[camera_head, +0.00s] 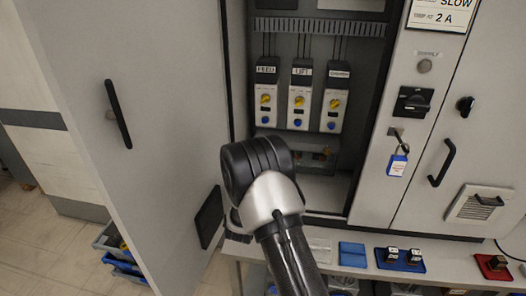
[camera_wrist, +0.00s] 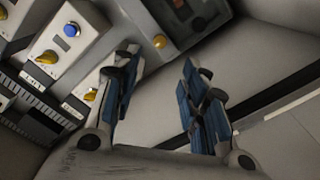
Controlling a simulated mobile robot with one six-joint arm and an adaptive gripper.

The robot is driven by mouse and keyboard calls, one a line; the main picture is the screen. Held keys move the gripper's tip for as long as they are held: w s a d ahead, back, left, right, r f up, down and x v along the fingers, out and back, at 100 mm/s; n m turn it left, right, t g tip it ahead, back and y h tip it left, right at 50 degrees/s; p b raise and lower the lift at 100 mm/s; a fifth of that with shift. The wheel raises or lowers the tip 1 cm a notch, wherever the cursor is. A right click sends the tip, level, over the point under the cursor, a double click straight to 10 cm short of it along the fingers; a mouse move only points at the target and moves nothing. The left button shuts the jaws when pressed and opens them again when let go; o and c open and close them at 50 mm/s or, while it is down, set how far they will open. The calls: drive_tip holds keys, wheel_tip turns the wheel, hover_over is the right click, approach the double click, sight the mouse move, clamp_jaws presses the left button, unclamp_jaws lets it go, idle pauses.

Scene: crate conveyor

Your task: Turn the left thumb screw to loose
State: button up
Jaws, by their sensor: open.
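A small orange-yellow round knob (camera_wrist: 160,41), possibly the left thumb screw, sits on a grey panel beside a dark unit in the wrist view. I cannot tell for certain that it is the screw, or how far it is turned. My gripper (camera_wrist: 158,60) is open and empty. Its blue-padded fingers stand apart, with this knob beyond the gap and the fingers not visibly touching it. In the head view, my wrist hides the gripper and part of the low dark unit (camera_head: 328,152), which shows small red and orange parts.
Grey drive modules (camera_head: 298,101) with yellow knobs and blue buttons hang inside the cabinet above. The open cabinet door (camera_head: 150,130) stands at left. A shelf (camera_head: 440,270) with a blue tray (camera_head: 400,260) lies in front at right. A blue padlock (camera_head: 397,165) hangs on the right panel.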

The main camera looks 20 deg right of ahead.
drive_tip(key=b+x, duration=0.2)
drive_tip(key=x, duration=1.1)
drive_tip(key=shift+b, duration=0.3)
drive_tip(key=shift+c, duration=0.2)
clamp_jaws()
